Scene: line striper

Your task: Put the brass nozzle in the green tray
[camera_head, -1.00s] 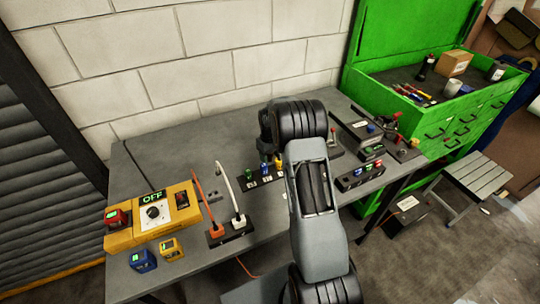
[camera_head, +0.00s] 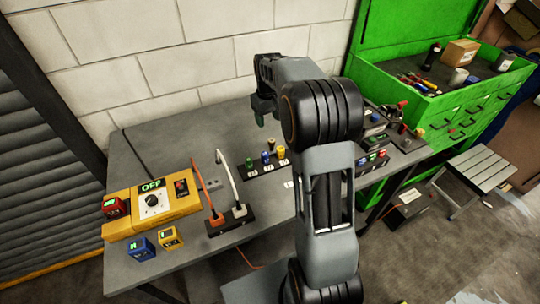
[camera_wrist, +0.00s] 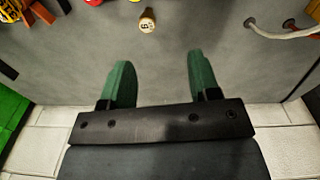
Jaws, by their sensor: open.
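A small tan, brass-coloured piece (camera_wrist: 147,20) with a dark mark stands alone on the grey table in the wrist view. It looks like the nozzle and may be the small dark-topped piece (camera_head: 272,144) behind the coloured row in the head view. My gripper (camera_wrist: 157,80) is open and empty, its two green fingers apart; the piece lies beyond the fingertips, not between them. In the head view my gripper (camera_head: 260,118) hangs over the back of the table. I cannot make out a distinct green tray; a green chest (camera_head: 425,118) with an open top stands at the right.
A row of green (camera_head: 249,163), blue and yellow pieces stands near the nozzle. A yellow control box (camera_head: 152,207) reading OFF is at the left, with a plug strip (camera_head: 230,219) and cables beside it. Small devices (camera_head: 372,160) crowd the right side. The back left table is clear.

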